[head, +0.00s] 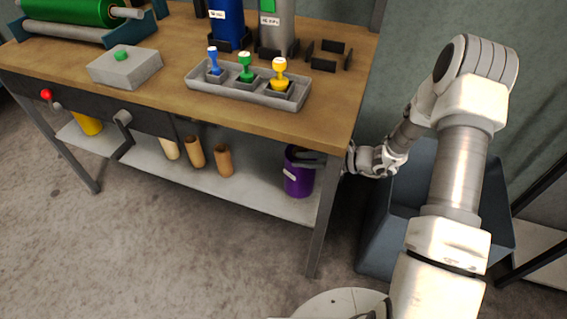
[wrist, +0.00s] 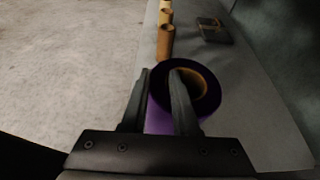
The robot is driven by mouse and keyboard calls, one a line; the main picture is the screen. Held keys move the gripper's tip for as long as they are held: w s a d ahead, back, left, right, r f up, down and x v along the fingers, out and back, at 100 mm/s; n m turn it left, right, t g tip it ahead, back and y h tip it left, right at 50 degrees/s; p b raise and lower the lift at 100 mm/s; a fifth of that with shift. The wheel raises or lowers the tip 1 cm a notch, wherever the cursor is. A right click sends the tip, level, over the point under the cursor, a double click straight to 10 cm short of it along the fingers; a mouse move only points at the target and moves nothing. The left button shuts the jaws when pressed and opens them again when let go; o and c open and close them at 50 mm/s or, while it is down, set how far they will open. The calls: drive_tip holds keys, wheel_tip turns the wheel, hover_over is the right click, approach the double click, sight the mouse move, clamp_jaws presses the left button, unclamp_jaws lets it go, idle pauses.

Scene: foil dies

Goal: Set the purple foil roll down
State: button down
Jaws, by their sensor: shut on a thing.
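The purple foil roll (head: 298,176) stands upright at the right end of the lower shelf (head: 262,202), under the bench top. It has a pale label on its side. In the wrist view the purple foil roll (wrist: 158,119) shows its round top with a tan core. My gripper (head: 308,158) reaches in from the right, beside the bench leg. In the wrist view my gripper (wrist: 161,76) is shut on the roll's wall, with one finger outside and the other in the core. The roll's base looks to be at the shelf, but I cannot tell whether it touches.
Several tan tubes (head: 195,153) stand left of the roll on the shelf. A dark square holder (wrist: 213,30) lies farther along. The bench leg (head: 325,215) is close to my arm. A blue-grey bin (head: 385,235) stands right of the bench. The wooden top (head: 170,75) is overhead.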

drive_tip(key=shift+f+b+x, duration=0.15)
drive_tip(key=shift+b+x, duration=0.5)
drive_tip(key=shift+x, duration=1.05)
drive_tip(key=shift+f+b+x, duration=0.2)
drive_tip(key=shift+b+x, duration=0.4)
drive_tip(key=shift+x, duration=1.15)
drive_tip(key=shift+d, duration=0.2)
drive_tip(key=c, duration=0.7)
unclamp_jaws()
drive_tip(key=shift+f, duration=0.15)
drive_tip(key=shift+o, duration=0.2)
drive_tip(key=p, duration=0.3)
approach(287, 161)
drive_tip(key=shift+s+d, duration=0.3)
drive_tip(key=shift+d, duration=0.15)
